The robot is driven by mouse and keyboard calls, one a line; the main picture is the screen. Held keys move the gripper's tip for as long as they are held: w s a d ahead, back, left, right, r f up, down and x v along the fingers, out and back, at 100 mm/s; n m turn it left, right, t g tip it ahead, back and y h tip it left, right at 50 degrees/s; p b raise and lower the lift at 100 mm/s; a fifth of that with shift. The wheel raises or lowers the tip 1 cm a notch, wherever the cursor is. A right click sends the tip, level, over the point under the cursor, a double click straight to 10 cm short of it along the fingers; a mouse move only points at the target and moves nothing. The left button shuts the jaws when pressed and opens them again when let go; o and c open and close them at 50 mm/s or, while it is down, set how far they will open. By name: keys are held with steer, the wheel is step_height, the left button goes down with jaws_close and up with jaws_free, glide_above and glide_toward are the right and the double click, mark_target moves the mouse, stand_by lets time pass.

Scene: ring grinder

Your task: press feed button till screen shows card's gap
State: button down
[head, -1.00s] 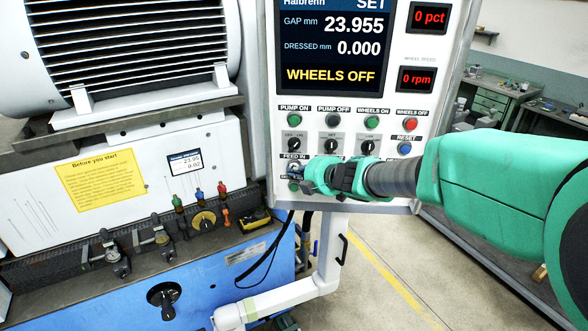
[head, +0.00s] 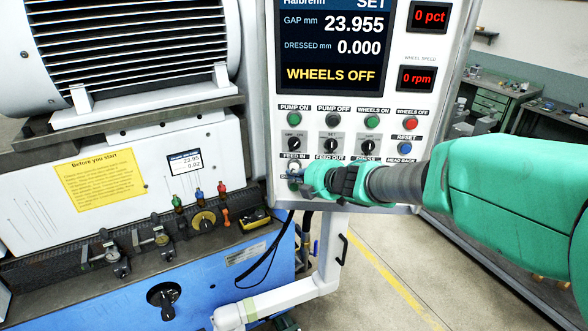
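The screen (head: 332,55) on the control panel reads GAP mm 23.955, DRESSED mm 0.000 and WHEELS OFF. The card (head: 185,162) on the white machine front shows 23.95 with 0.02 below it. The FEED IN button (head: 293,168) is a pale button under its label at the panel's lower left. My gripper (head: 301,179) is just below and right of this button, its tip close to the panel. I cannot tell whether it touches anything. The fingers look close together, but their tips are too small to judge. The FEED OUT button is hidden behind my gripper.
The panel has PUMP, WHEELS and RESET buttons (head: 404,149) and a row of knobs (head: 331,146) just above my gripper. Red displays (head: 417,78) read 0 pct and 0 rpm. A yellow notice (head: 101,179) is on the machine at left. Open floor lies below the panel.

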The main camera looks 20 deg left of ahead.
steer(key=shift+s+d+b, duration=0.1)
steer(key=shift+s+d, duration=0.1)
steer(key=shift+s, duration=0.6)
steer(key=shift+s+d+b, duration=0.15)
steer(key=shift+s, duration=0.7)
steer(key=shift+s+d+b, duration=0.1)
steer(key=shift+s+d, duration=0.1)
steer(key=shift+s, duration=0.6)
stand_by(0.5)
steer(key=s+n, duration=0.1)
steer(key=s+n+y+b, duration=0.1)
steer(key=s+d+n+y+b, duration=0.1)
steer(key=shift+s+f, duration=0.25)
steer(key=shift+s, duration=0.1)
steer(key=shift+w, duration=0.15)
stand_by(0.5)
steer(key=w+a+p, duration=0.1)
steer(key=w, duration=0.7)
steer(key=shift+w+a+p, duration=0.15)
steer(key=shift+a+p, duration=0.2)
steer(key=shift+a, duration=0.05)
